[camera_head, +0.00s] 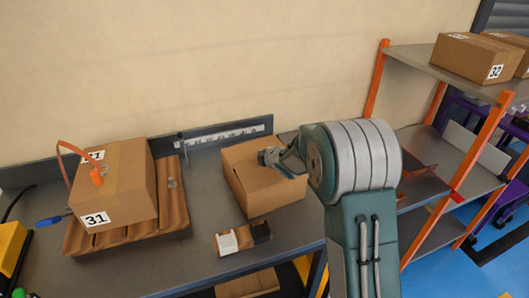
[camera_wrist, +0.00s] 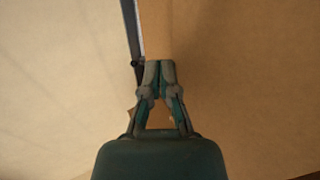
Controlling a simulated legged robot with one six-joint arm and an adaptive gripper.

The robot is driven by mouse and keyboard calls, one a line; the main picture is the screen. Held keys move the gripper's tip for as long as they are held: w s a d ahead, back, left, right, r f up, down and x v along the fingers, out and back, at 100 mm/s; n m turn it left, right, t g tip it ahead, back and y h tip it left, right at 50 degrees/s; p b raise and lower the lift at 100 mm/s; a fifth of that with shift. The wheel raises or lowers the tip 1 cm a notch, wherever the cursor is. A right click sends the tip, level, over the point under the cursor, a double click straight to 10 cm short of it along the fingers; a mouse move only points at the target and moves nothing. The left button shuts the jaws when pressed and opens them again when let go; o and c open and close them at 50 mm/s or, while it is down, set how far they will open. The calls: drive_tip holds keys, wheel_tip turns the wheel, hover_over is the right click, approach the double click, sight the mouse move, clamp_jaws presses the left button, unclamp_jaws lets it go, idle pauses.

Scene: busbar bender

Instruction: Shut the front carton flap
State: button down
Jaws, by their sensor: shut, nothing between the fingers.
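A brown carton (camera_head: 272,194) stands on the grey workbench in the head view, left of my arm. Its top (camera_head: 240,156) looks mostly covered by cardboard, but my gripper and wrist hide its right part. I cannot tell how far the front flap is down. My gripper (camera_head: 266,157) is over the carton's top, with its fingers together and empty. In the wrist view my gripper (camera_wrist: 159,64) points at a plain brown cardboard surface (camera_wrist: 240,80) that fills the right side. Whether the fingertips touch it, I cannot tell.
A taped box marked 31 (camera_head: 122,180) lies on a brown slatted pad (camera_head: 174,200) at left. A small holder (camera_head: 243,239) with white and dark blocks sits at the bench's front. A ruled back rail (camera_head: 222,134) runs behind. An orange-post shelf (camera_head: 462,150) stands at right.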

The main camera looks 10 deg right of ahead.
drive_tip(key=shift+w+d+f, duration=0.15)
drive_tip(key=shift+d+f, duration=0.15)
drive_tip(key=shift+f, duration=0.05)
drive_tip(key=shift+a, duration=0.2)
